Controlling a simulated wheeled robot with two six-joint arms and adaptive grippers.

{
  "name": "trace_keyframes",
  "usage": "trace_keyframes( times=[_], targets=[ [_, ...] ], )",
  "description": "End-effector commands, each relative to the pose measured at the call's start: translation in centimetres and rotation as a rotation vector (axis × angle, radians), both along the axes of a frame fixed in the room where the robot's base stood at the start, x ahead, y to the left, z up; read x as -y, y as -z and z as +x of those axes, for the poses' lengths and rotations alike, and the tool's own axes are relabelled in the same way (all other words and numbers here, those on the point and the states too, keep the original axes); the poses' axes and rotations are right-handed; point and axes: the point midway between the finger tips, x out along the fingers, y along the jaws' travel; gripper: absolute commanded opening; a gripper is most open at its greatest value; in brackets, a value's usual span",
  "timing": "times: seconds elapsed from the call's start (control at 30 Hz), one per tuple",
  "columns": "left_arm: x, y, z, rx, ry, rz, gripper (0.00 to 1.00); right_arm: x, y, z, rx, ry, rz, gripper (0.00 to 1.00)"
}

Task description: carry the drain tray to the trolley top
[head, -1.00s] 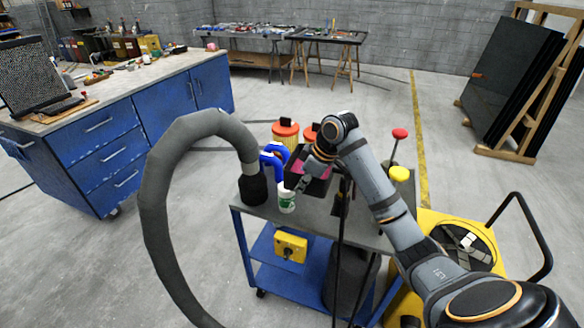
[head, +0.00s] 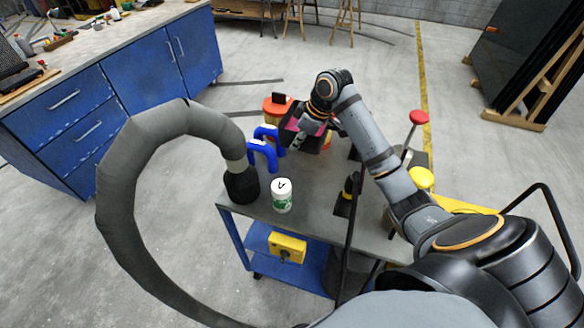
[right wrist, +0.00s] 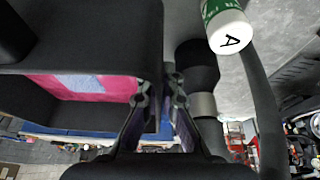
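The drain tray (head: 303,124) is a black, open tray with pink inside. It appears held up over the back part of the grey trolley top (head: 312,190), partly hidden behind my right gripper (head: 297,143). In the right wrist view the tray (right wrist: 70,60) fills the left side, with pink and a pale blue patch inside. The right gripper's fingers (right wrist: 160,95) are close together at the tray's near wall and appear shut on it. The exact contact is hard to see. My left gripper is out of view.
On the trolley stand a white-green bottle (head: 282,195), blue arched handles (head: 263,155), a dark hose end (head: 241,184) and an orange-lidded canister (head: 277,104). A red knob (head: 419,117) and a yellow knob (head: 421,178) stand right.

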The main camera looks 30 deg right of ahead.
Motion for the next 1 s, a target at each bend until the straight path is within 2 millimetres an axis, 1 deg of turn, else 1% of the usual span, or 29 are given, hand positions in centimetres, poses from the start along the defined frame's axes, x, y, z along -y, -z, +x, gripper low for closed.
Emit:
trace_keyframes(
  times=[0.03,0.2,0.3,0.4,0.5,0.73,0.93,1.0],
  targets=[
    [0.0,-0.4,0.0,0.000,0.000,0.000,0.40,0.0,1.3,-0.1,-0.004,0.001,0.001,0.00],
    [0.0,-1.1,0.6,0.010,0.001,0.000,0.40,-0.1,6.1,-0.1,-0.003,0.002,0.002,0.00],
    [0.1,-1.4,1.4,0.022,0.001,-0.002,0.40,-0.1,8.5,0.0,-0.001,0.000,0.002,0.00],
    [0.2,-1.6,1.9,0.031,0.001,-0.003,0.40,-0.1,10.3,0.0,0.001,0.000,0.001,0.00],
    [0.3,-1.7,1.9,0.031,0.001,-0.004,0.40,0.0,11.2,0.1,0.004,0.000,-0.001,0.00],
    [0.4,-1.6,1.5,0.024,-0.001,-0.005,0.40,0.0,11.9,0.1,0.003,0.000,0.000,0.00],
    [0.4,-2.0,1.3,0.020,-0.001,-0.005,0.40,0.0,14.8,0.0,0.000,0.001,0.000,0.00],
    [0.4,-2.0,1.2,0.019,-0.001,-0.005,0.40,0.0,15.3,0.1,0.003,0.000,0.000,0.00]
  ],
)
